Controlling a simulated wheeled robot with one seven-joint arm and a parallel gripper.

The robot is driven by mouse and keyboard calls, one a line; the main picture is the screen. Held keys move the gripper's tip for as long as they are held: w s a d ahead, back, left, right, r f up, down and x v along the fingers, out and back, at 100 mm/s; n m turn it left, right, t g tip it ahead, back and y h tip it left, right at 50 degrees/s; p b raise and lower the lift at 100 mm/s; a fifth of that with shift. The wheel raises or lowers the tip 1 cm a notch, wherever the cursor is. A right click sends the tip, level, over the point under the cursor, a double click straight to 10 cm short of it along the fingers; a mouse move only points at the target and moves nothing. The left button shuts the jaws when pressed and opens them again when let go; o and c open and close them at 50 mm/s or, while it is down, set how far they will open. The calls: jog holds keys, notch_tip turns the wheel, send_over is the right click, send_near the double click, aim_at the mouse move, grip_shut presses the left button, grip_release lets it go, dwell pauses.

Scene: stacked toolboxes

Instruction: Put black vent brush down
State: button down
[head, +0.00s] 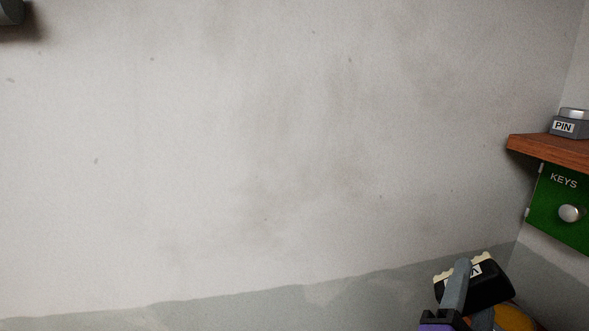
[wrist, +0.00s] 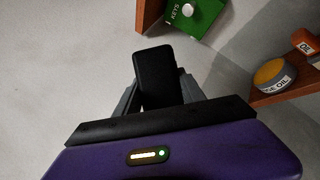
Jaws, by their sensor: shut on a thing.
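My gripper (head: 466,280) is at the lower right of the head view, with its purple body at the bottom edge. It is shut on the black vent brush (head: 491,287), which has a black body, a pale label and cream bristles along its top edge. One grey finger crosses in front of the brush. In the wrist view the brush (wrist: 155,77) is a plain black block between the grey fingers; its bristles and label are not visible there. The brush is held up in the air.
A brown shelf (head: 552,150) with a grey PIN box (head: 571,124) is at the right, above a green KEYS cabinet (head: 560,207) with a round knob. The wrist view shows a yellow OIL tin (wrist: 272,75) on another brown shelf (wrist: 287,91). Bare wall fills the left.

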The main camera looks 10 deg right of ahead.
jog(key=w+a+f+n+t+y, duration=0.2)
jog(key=a+f+y, duration=0.2)
jog(key=f, duration=0.8)
jog(key=w+a+f+n+t+y, duration=0.1)
jog(key=a+f+n+t+y, duration=0.2)
jog(key=a+f, duration=0.4)
notch_tip(320, 180, down, 5)
jog(key=shift+w+a+f+y, duration=0.2)
jog(key=shift+w+y, duration=0.15)
jog(key=shift+y, duration=0.55)
jog(key=shift+f+b, duration=0.6)
jog(key=shift+b, duration=0.05)
jog(key=shift+a+r, duration=0.1)
jog(key=shift+r, duration=0.05)
